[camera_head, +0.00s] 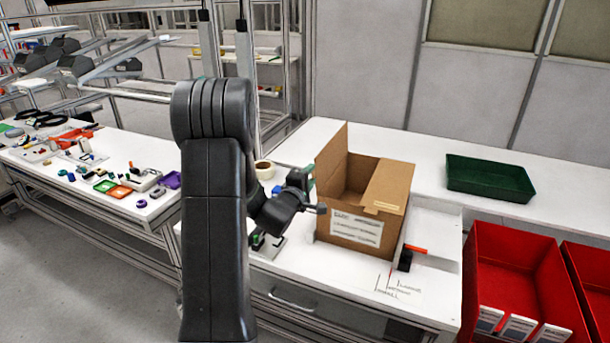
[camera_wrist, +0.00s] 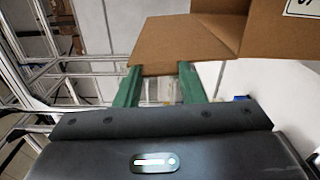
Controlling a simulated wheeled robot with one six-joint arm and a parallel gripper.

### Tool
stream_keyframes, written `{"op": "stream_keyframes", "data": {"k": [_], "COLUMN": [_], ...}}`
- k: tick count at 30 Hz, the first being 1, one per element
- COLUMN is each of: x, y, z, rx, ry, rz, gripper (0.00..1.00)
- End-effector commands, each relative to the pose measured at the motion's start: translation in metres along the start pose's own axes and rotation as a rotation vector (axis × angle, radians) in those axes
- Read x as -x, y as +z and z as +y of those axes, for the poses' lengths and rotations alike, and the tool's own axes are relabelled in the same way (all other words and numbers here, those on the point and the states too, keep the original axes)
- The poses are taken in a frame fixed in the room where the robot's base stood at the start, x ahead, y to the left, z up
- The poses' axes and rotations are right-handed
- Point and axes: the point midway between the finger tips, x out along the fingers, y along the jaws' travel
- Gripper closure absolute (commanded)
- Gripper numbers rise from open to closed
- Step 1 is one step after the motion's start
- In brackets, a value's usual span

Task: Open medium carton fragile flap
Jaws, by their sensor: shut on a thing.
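A brown cardboard carton (camera_head: 362,228) stands on the white bench with printed labels on its front. Its top is partly open: the left flap (camera_head: 331,163) stands up, and the right flap (camera_head: 388,187) lies tilted over the right side with a small label on its front edge. My gripper (camera_head: 311,188) is at the carton's left side, beside the upright flap. In the wrist view, the green fingers of my gripper (camera_wrist: 158,78) meet the lower edge of a cardboard flap (camera_wrist: 185,42). The gripper is shut on this flap; the exact contact is hard to see.
A green tray (camera_head: 490,179) sits on the bench to the right. Red bins (camera_head: 520,275) stand at the front right. A small black and orange item (camera_head: 406,259) lies near the carton. The bench behind the carton is clear.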

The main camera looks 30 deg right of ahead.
Motion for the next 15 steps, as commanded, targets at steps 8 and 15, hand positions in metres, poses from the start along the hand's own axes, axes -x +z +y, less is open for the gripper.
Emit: {"op": "stream_keyframes", "data": {"k": [8,15], "x": [0.0028,0.0035], "y": [-0.0046,-0.0064], "z": [-0.0014,-0.0023], "rx": [0.114,0.148], "ry": [-0.001,-0.001], "rz": [-0.001,-0.001], "gripper": [1.00,1.00]}}
